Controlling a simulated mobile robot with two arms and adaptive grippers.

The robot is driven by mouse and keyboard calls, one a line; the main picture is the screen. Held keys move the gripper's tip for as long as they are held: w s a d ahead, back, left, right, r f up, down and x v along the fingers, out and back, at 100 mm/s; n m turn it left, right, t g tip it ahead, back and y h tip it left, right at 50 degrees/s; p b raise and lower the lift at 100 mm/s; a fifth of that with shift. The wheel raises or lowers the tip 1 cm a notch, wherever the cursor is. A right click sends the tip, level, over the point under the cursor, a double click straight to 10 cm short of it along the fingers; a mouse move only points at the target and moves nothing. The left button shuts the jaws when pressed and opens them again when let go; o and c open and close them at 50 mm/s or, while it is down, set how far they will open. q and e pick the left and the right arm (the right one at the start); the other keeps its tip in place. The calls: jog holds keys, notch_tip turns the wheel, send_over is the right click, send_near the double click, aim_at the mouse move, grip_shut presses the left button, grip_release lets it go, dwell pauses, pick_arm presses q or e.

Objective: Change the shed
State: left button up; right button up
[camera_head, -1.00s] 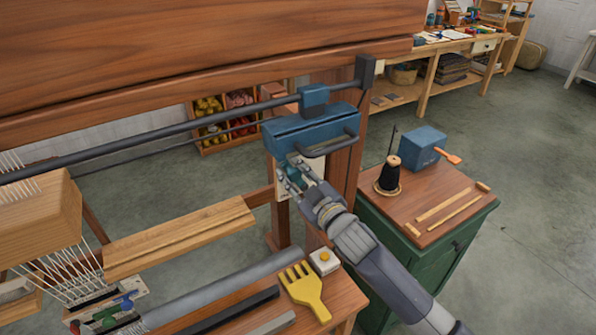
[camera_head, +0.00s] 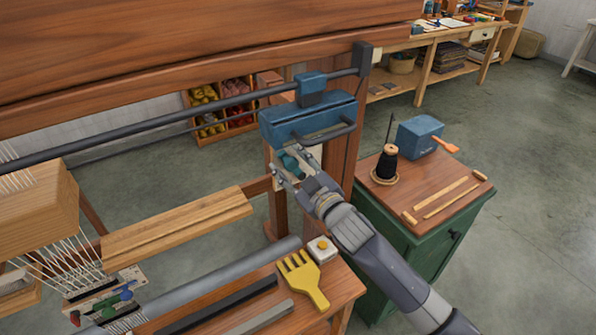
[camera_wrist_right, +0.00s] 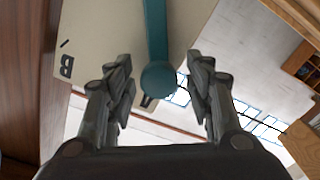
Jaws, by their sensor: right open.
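A teal lever (camera_wrist_right: 155,30) with a round knob (camera_wrist_right: 158,77) stands in front of a cream plate (camera_wrist_right: 105,40) marked "B" in the right wrist view. A second letter is mostly hidden behind the knob. In the head view the teal knob (camera_head: 290,163) shows just under the blue block with a dark handle (camera_head: 310,120) on the loom post. My right gripper (camera_head: 284,175) is open at the knob, its fingers on either side of it in the wrist view (camera_wrist_right: 159,80). I cannot tell whether they touch it. My left gripper is not in view.
The loom's wooden beam (camera_head: 180,225) and white heddles (camera_head: 60,260) are at left. A yellow comb (camera_head: 302,280) and a small white button box (camera_head: 321,249) lie on the bench below my arm. A green cabinet (camera_head: 400,240) with a black thread cone (camera_head: 387,165) stands at right.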

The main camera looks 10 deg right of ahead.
jog(key=v, duration=1.1)
jog(key=shift+s, duration=0.4)
jog(key=shift+d, duration=0.1)
jog(key=s+d+f+m+g+h, duration=0.2)
jog(key=s+f+m+g+h, duration=0.1)
jog(key=s+f, duration=0.3)
jog(key=s+d+f+m+g+h, duration=0.2)
jog(key=s+d+f+m+g, duration=0.15)
jog(key=f, duration=0.35)
jog(key=s+f+m+g+h, duration=0.1)
jog(key=s+f+g, duration=0.3)
jog(key=s, duration=0.5)
jog(key=s+f+m+g, duration=0.1)
jog(key=s+f+g, duration=0.25)
jog(key=s, duration=0.65)
notch_tip(320, 180, down, 27)
jog(key=s, duration=0.2)
jog(key=s+d+f+g, duration=0.1)
jog(key=s+d+f, duration=0.1)
jog(key=s+f, duration=0.5)
jog(key=s+d+f+g, duration=0.1)
jog(key=s+f, duration=0.7)
jog(key=s, duration=0.1)
jog(key=shift+d+n, duration=0.35)
jog(key=shift+n, duration=0.1)
